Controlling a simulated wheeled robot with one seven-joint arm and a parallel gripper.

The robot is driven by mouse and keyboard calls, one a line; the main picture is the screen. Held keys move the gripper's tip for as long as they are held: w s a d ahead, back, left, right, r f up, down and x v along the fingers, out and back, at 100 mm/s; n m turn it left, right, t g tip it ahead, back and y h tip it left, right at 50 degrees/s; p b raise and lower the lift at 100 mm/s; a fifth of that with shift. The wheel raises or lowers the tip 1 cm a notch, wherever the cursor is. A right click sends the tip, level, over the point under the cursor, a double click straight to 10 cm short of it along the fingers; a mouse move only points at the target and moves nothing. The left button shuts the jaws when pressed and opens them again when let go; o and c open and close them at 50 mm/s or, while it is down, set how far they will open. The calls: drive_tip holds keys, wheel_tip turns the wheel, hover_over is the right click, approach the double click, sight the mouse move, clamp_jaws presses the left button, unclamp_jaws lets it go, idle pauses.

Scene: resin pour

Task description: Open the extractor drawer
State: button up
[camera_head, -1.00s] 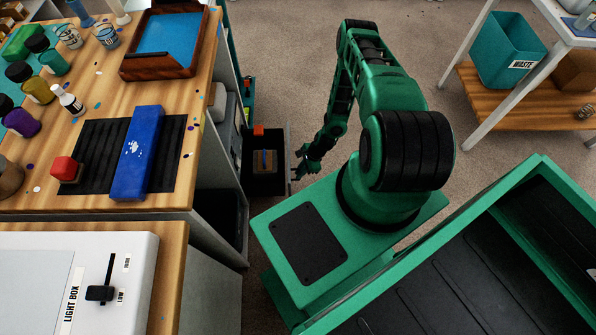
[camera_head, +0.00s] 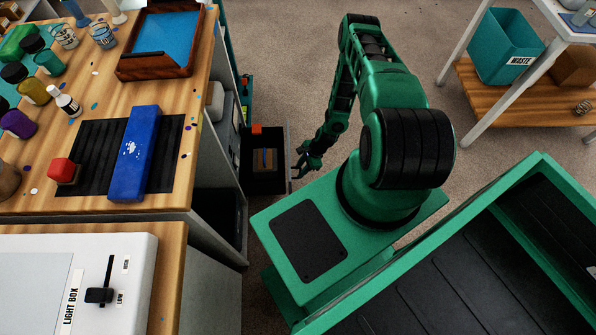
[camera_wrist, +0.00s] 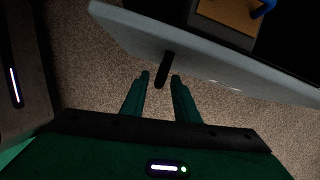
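The extractor drawer (camera_head: 281,184) stands pulled out from the workbench cabinet, with its dark inside showing in the head view. Its pale front (camera_wrist: 225,62) crosses the top of the wrist view, with a short black handle (camera_wrist: 165,68) sticking out. My gripper (camera_head: 298,167) is just right of the drawer front, low beside the bench. In the wrist view my gripper (camera_wrist: 160,76) has its two fingers apart, with the handle's end between or just above the tips. I cannot tell whether either finger touches the handle.
Inside the drawer lie a brownish block and a blue item (camera_wrist: 263,7). The workbench (camera_head: 205,150) with bottles, a framed blue tray (camera_head: 165,40) and a blue bar is at left. Carpet (camera_head: 290,60) is open beyond the drawer. A table with a teal waste bin (camera_head: 505,48) stands at right.

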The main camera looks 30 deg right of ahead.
drive_tip(key=v, duration=1)
drive_tip(key=shift+d+r, duration=0.1)
drive_tip(key=w+d+r+n+g+h, duration=0.1)
drive_tip(key=d+r+n, duration=0.25)
drive_tip(key=r, duration=0.85)
drive_tip(key=w+d+r+n+h, duration=0.15)
drive_tip(key=d+r, duration=0.25)
drive_tip(key=r, duration=0.8)
drive_tip(key=w+d+r+n+g+h, duration=0.1)
drive_tip(key=w+d+r+n, duration=0.2)
drive_tip(key=r, duration=1)
drive_tip(key=s+r+n, duration=0.3)
drive_tip(key=s+r, duration=0.2)
drive_tip(key=r, duration=0.6)
drive_tip(key=s+a+r+n, duration=0.2)
drive_tip(key=s+a+r, duration=0.2)
drive_tip(key=s+r, duration=0.5)
drive_tip(key=s+a+r+n, duration=0.2)
drive_tip(key=s+a+r, duration=0.2)
drive_tip(key=s+r, duration=0.5)
drive_tip(key=shift+s+t, duration=0.4)
drive_tip(key=shift+s, duration=0.75)
